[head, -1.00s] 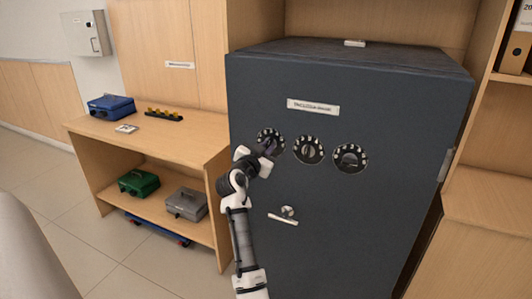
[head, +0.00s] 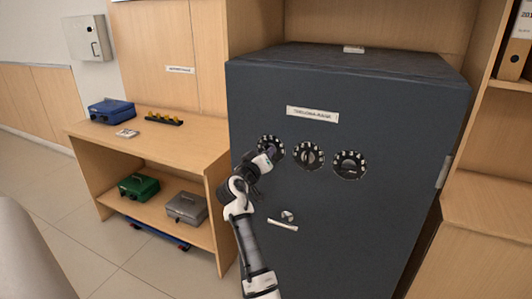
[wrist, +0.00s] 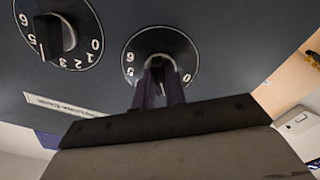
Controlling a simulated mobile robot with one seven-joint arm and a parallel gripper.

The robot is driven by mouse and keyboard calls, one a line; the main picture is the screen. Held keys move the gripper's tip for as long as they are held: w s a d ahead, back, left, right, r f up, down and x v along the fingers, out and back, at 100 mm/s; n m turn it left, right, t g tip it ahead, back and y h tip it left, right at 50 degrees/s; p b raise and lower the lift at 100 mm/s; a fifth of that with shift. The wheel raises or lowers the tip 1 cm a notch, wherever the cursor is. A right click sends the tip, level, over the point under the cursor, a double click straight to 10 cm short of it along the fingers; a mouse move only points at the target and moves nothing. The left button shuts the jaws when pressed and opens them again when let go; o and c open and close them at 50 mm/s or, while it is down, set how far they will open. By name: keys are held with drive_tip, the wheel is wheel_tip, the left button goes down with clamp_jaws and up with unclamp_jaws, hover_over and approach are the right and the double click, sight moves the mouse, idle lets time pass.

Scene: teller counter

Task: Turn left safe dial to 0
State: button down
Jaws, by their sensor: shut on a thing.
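The left safe dial (head: 267,142) is a round black dial with white marks on the front of the dark grey safe (head: 330,222). My gripper (head: 271,153) reaches it from the lower left and partly covers it. In the wrist view the same dial (wrist: 178,44) is at top centre, seen upside down. Its 6 and 5 show at left and its 0 at right. My gripper's two dark fingers (wrist: 160,78) are shut on the dial's knob. The knob is mostly hidden between the fingers, so I cannot read which number it points to.
The middle dial (head: 308,155) and right dial (head: 350,165) sit in a row to the right. Below them is the safe's handle (head: 284,224). A wooden desk (head: 200,140) with a blue cash box (head: 111,111) stands at left. The space before the safe's right side is clear.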

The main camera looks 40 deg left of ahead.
drive_tip(key=shift+n+p, duration=2.8)
drive_tip(key=shift+n, duration=2.6)
drive_tip(key=c, duration=1.4)
unclamp_jaws()
drive_tip(key=shift+c, duration=0.2)
drive_tip(key=b+v, duration=0.3)
drive_tip(key=v, duration=1)
drive_tip(key=shift+s, duration=0.4)
